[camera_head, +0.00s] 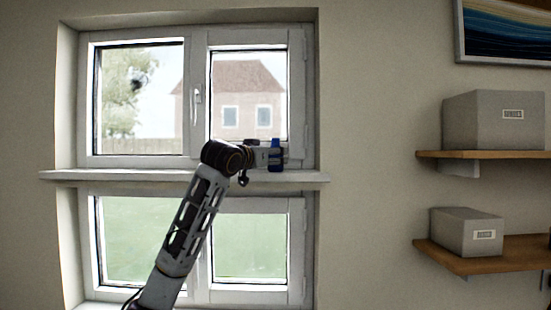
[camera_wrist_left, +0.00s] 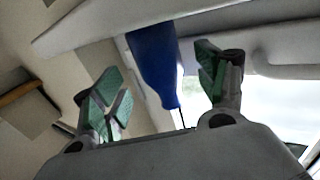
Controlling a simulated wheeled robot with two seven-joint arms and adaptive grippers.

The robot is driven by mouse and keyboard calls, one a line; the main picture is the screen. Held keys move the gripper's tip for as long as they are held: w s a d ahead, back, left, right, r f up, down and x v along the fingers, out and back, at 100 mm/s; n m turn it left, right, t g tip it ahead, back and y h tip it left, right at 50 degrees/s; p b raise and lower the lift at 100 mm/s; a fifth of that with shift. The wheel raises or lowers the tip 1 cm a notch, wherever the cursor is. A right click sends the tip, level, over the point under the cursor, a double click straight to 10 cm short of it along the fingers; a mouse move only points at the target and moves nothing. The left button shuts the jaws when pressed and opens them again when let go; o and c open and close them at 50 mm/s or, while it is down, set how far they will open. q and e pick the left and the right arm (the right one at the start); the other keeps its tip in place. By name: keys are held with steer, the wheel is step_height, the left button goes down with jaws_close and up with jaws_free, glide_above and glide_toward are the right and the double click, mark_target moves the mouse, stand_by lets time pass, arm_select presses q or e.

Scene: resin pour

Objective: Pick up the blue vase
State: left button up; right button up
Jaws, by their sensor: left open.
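The blue vase (camera_head: 275,150) stands on the window sill (camera_head: 110,176), near the right side of the window, in the head view. In the left wrist view the blue vase (camera_wrist_left: 153,58) appears upside down, its body hanging from the sill edge and narrowing to a neck. My left gripper (camera_head: 268,158) is at the vase, partly covering it. In the left wrist view my left gripper (camera_wrist_left: 162,78) is open, with one green-padded finger on each side of the vase. Gaps show on both sides; whether the vase is fully between the pads I cannot tell. My right gripper is not in view.
The window panes and frame (camera_head: 198,100) stand directly behind the vase. The sill to the left is clear. At the right, two wooden shelves carry an upper grey box (camera_head: 485,125) and a lower grey box (camera_head: 465,232), with a picture (camera_head: 505,35) above.

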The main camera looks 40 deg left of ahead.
arm_select(q)
steer(key=shift+w+a+r+p, duration=0.1)
steer(key=shift+w+a+p, duration=0.1)
steer(key=shift+w, duration=0.2)
steer(key=shift+w+a+r+p, duration=0.1)
steer(key=shift+w+p, duration=0.05)
steer(key=shift+w, duration=0.25)
steer(key=shift+x, duration=1)
steer(key=shift+f, duration=0.1)
steer(key=c, duration=1.3)
